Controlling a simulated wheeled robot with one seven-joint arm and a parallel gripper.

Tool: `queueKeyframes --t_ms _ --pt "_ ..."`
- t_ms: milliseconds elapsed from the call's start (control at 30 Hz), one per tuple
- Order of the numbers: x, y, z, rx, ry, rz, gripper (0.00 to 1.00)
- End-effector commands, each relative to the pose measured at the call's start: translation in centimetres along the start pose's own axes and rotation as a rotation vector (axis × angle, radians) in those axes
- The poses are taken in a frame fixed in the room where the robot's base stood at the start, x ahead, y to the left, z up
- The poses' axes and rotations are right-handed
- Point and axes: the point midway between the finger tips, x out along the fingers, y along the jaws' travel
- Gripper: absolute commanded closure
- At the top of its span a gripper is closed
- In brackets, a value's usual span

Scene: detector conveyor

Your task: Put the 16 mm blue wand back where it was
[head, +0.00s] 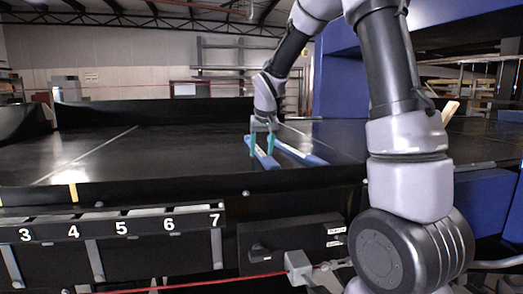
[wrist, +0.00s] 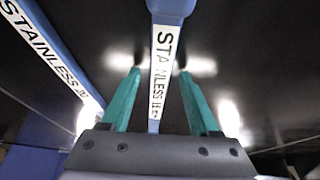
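Two blue wands with white STAINLESS labels lie on the black belt. One wand (wrist: 163,50) runs between the teal fingers of my gripper (wrist: 159,72), with a small gap visible on each side. In the head view, this wand (head: 265,159) lies under my gripper (head: 261,153), which points down at the belt. My gripper is open. The other wand (head: 302,154) lies to the right in the head view; in the wrist view this second wand (wrist: 56,58) is at the left, outside the fingers. The sizes on both labels are too blurred to read.
The black belt (head: 150,150) is broad and clear to the left. A front rail carries a numbered rack (head: 120,240) with slots marked 3 to 7. A dark box (head: 285,243) sits below the belt edge. Blue machine housing (head: 342,75) stands behind at right.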

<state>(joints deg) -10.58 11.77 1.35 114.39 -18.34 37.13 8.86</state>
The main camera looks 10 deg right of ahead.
Motion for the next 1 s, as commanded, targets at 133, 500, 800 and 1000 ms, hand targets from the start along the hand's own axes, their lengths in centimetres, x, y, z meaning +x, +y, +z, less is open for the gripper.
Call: queueKeyframes --t_ms 133,500,800,1000 --pt "-0.1 0.0 -0.1 0.000 0.001 0.000 0.38" --pt "-5.9 0.0 -0.2 0.001 0.006 -0.001 0.38" --pt "-11.1 0.0 -0.1 0.000 0.002 -0.001 0.38" --pt "-13.0 0.4 0.5 0.014 0.007 -0.006 0.38"
